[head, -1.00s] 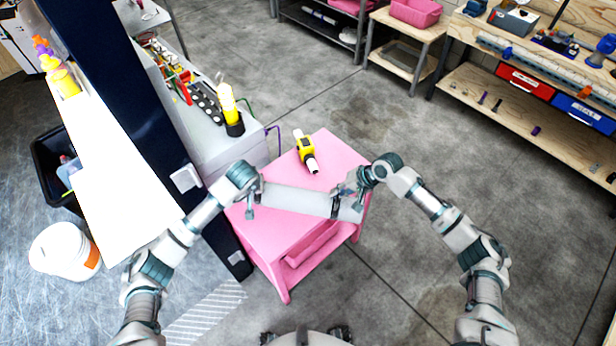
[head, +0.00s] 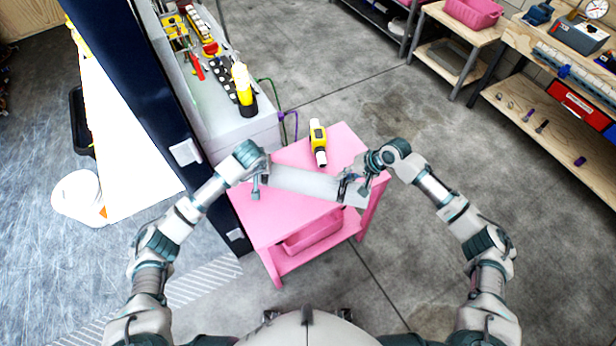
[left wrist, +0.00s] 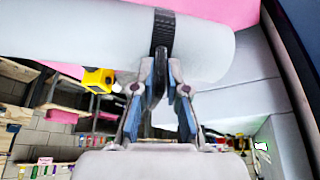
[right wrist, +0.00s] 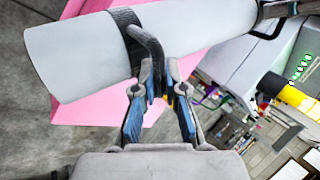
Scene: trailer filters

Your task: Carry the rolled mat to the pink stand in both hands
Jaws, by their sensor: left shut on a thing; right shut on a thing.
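The rolled mat (head: 303,183) is a pale grey-white roll with a dark strap and handle near each end. In the head view it lies across the top of the pink stand (head: 268,220), tilted down to the right. It looks held above the stand, but the gap is hard to judge. My left gripper (head: 257,180) is at its left end; the left wrist view shows the fingers (left wrist: 160,85) shut on a dark handle. My right gripper (head: 357,183) is at its right end; the right wrist view shows its fingers (right wrist: 160,78) shut on the other handle.
A yellow drill-like tool (head: 318,142) sits on the stand's far part. A pink bin (head: 312,232) is on its lower level. A dark blue post (head: 150,95) and a grey tool bench (head: 225,125) stand close on the left. The floor (head: 430,130) to the right is open.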

